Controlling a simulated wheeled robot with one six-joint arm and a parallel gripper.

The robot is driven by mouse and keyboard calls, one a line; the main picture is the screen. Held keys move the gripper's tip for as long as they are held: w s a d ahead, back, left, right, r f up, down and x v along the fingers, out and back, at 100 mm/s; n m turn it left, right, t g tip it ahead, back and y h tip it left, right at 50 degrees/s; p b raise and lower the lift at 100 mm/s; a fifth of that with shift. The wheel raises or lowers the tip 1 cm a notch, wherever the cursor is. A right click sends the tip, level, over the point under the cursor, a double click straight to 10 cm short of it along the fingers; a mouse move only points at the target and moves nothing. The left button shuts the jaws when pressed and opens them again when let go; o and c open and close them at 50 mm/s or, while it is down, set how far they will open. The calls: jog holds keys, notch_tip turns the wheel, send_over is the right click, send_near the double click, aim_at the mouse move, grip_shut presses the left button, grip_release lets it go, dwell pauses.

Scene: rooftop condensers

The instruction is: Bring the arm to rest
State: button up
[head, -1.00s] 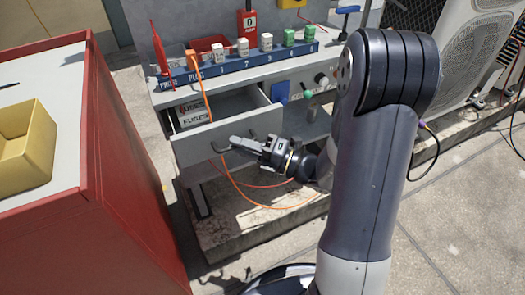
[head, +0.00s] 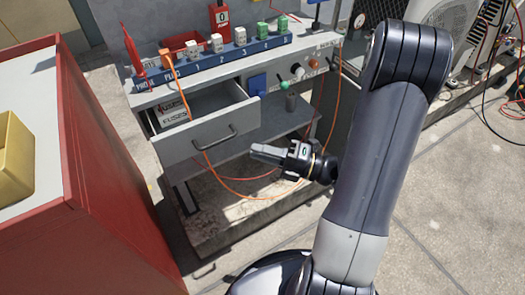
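My arm rises large on the right side of the head view. My gripper (head: 262,152) points left, in front of the bench, and seems empty. Its fingers show as one grey block from the side, so I cannot tell whether they are open or shut. A gap lies between the fingertips and the handle (head: 216,138) of the grey drawer (head: 182,150). The drawer stands pulled out, with a box marked FUSES (head: 174,109) inside.
A red cabinet (head: 115,190) with a yellow bin (head: 14,158) stands at left. An orange cable (head: 192,120) hangs past the drawer front and loops below my gripper. A blue rack (head: 218,52) holds several plugs. Condensers (head: 450,30) stand at back right; paving (head: 455,200) at right is clear.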

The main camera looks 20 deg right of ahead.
aim_at(218, 142)
jog(key=shift+w+a, duration=0.1)
jog(key=shift+a, duration=0.05)
dwell(0.3)
jog(key=shift+b+x, duration=1)
jog(key=shift+x, duration=4.3)
jog(key=shift+r, duration=0.1)
